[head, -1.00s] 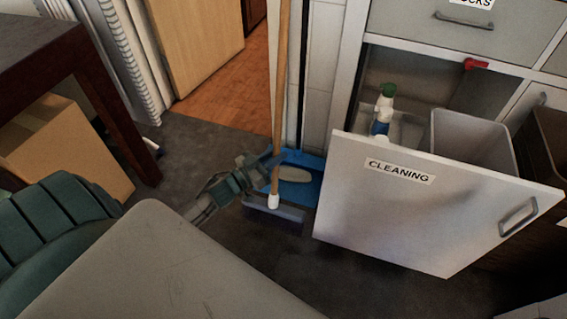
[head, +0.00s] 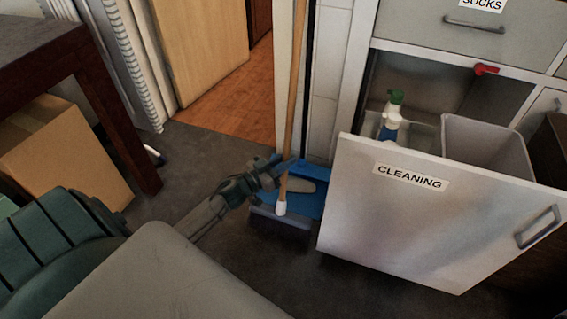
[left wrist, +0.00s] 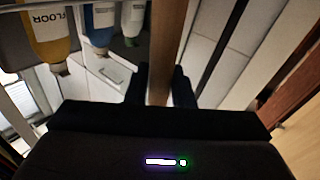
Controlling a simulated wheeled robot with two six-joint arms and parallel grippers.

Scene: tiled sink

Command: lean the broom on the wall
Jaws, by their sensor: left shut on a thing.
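The broom (head: 296,92) stands nearly upright, its wooden handle running up out of view along the wall edge (head: 326,85). Its dark head (head: 279,224) is low at the floor, in front of a blue dustpan (head: 309,204). My left gripper (head: 279,172) reaches in from the left and is shut on the lower handle. In the left wrist view the handle (left wrist: 165,50) passes between the two dark fingers (left wrist: 160,88). I cannot tell whether the handle touches the wall. My right gripper is not in view.
An open drawer labelled CLEANING (head: 420,215) juts out right of the broom, with a spray bottle (head: 391,118) and a grey bin (head: 484,145) in it. A cardboard box (head: 62,155) sits under a dark table (head: 60,50) at left.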

